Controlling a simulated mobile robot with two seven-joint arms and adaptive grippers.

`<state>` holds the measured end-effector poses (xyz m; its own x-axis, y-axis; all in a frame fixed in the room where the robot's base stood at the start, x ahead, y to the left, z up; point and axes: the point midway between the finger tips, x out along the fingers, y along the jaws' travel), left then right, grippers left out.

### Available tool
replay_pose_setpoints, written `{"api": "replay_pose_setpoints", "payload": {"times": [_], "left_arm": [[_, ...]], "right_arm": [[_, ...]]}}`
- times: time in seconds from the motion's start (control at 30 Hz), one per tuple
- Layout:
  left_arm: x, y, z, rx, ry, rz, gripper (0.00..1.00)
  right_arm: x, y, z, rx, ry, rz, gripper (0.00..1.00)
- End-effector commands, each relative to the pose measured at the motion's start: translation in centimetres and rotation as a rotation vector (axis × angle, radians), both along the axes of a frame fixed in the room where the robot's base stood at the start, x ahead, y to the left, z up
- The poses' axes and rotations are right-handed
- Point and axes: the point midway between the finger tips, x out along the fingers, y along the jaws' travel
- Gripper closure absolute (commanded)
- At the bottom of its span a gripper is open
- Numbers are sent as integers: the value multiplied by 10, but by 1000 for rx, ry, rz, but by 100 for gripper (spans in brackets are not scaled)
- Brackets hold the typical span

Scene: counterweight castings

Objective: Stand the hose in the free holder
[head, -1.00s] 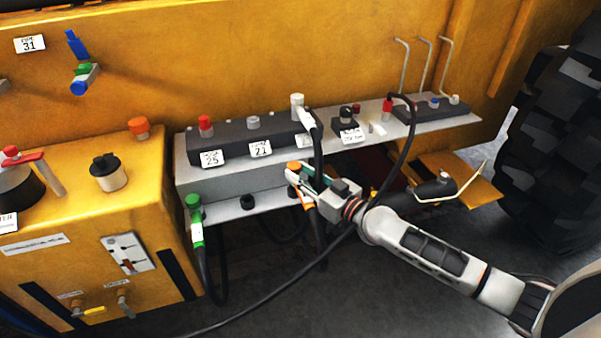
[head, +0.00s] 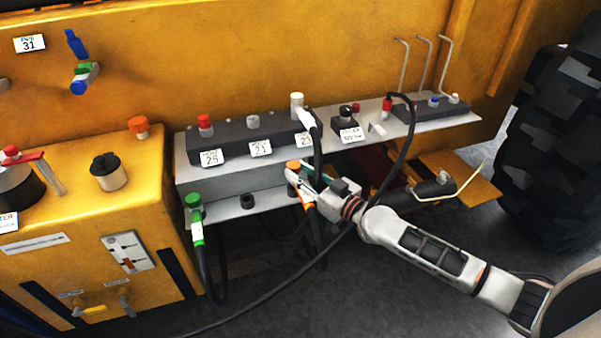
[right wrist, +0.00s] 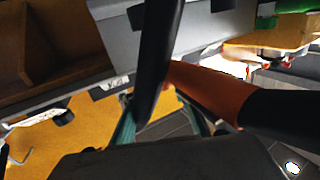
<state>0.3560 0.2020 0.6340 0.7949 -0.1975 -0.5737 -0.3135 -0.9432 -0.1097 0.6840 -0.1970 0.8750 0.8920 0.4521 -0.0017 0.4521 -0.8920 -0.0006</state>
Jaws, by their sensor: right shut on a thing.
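The orange-sleeved hose (head: 309,209) is at the right end of the lower grey ledge (head: 225,210), with its orange cap (head: 293,166) on top. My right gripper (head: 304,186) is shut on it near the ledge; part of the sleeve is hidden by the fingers. In the right wrist view the orange sleeve (right wrist: 205,88) runs beside the teal fingers, with black hose behind it. Whether the hose sits in a holder there is not clear. An empty dark holder (head: 248,202) is in the ledge, between the orange hose and the green-ended hose (head: 197,228). My left gripper is out of view.
A white-ended hose (head: 302,113) stands in the upper dark block, its black line hanging close to my right gripper. That line (right wrist: 157,55) crosses the wrist view. Another black hose (head: 408,150) loops down past my right arm. A yellow cabinet (head: 150,200) bounds the left side.

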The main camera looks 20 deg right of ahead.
Motion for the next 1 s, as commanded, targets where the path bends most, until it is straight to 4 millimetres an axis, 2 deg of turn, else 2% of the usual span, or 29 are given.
{"api": "replay_pose_setpoints", "payload": {"times": [1.0], "left_arm": [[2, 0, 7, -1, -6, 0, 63]], "right_arm": [[1, 0, 2, 0, -3, 0, 100]]}}
